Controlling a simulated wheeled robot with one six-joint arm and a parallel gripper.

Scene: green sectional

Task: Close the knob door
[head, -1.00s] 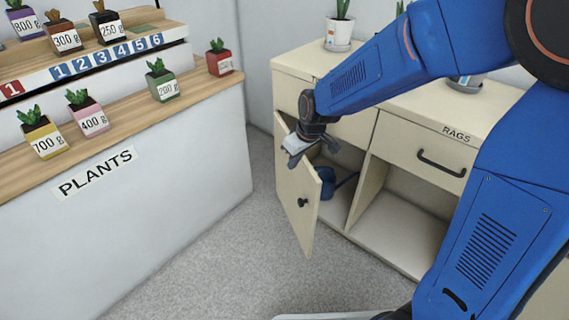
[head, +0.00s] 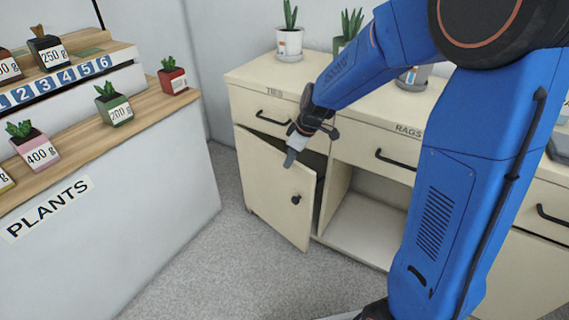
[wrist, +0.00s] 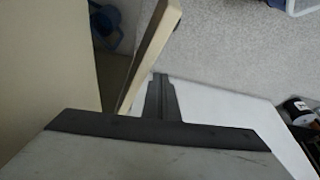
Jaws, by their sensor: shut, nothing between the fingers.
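The knob door (head: 272,190) is a cream cabinet door with a small black round knob (head: 296,199). It stands partly open, with a dark gap along its top and right edge. My gripper (head: 290,158) is shut and empty, in front of the door's upper part in the head view. I cannot tell whether it touches the door. In the wrist view my gripper (wrist: 160,98) shows as dark, closed fingers, with the cream edge of the door (wrist: 150,55) just beyond them. A blue item (wrist: 106,25) shows inside the cabinet.
The cream cabinet (head: 350,110) has drawers with black handles and an open cubby (head: 365,225). Potted plants (head: 290,38) stand on its top. The white plant counter (head: 120,200) is at left. Grey floor (head: 230,255) is free in front.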

